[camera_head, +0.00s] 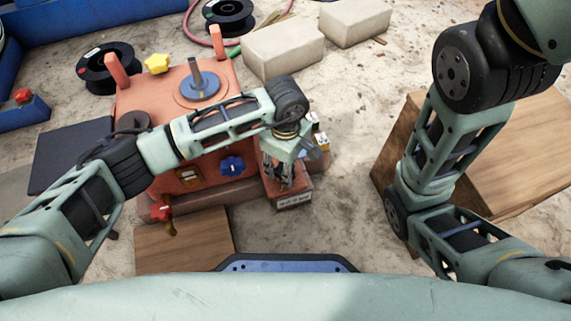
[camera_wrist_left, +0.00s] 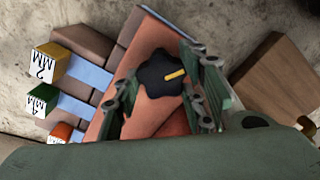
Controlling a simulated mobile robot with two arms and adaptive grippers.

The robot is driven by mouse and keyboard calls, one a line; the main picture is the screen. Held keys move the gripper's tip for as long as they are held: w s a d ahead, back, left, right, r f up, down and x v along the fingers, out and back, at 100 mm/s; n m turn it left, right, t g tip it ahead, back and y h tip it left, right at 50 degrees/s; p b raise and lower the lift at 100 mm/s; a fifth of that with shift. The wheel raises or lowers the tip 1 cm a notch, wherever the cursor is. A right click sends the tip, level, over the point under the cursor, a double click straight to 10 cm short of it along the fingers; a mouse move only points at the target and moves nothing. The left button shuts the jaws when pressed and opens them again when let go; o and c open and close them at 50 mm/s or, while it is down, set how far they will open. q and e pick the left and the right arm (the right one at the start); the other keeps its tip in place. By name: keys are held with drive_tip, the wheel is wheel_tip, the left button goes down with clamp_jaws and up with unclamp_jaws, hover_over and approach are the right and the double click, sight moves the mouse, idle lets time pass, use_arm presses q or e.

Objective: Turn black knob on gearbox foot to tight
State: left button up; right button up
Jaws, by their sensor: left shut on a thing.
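The black knob (camera_wrist_left: 158,76) is lobed and has a yellow pointer mark. It sits on the orange-red gearbox foot (camera_wrist_left: 150,122) in the left wrist view. My left gripper (camera_head: 280,178) points down over the foot at the right of the gearbox (camera_head: 205,133). In the wrist view its fingers stand on both sides of the knob, shut on it. In the head view the knob is hidden by the gripper. My right arm is at the right, but its gripper is out of view.
A blue knob (camera_head: 232,166), a yellow knob (camera_head: 157,63) and a red handle (camera_head: 163,211) are on the gearbox. Labelled shims (camera_wrist_left: 46,66) lie beside the foot. A wooden block (camera_head: 184,241) lies in front; pale blocks (camera_head: 284,47) stand behind.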

use_arm(q)
drive_tip(key=shift+w+r+p, duration=0.1)
drive_tip(key=shift+w+p, duration=0.05)
drive_tip(key=shift+p, duration=0.2)
drive_tip(key=o, duration=1.1)
wheel_tip(320, 180, up, 12)
idle(0.4)
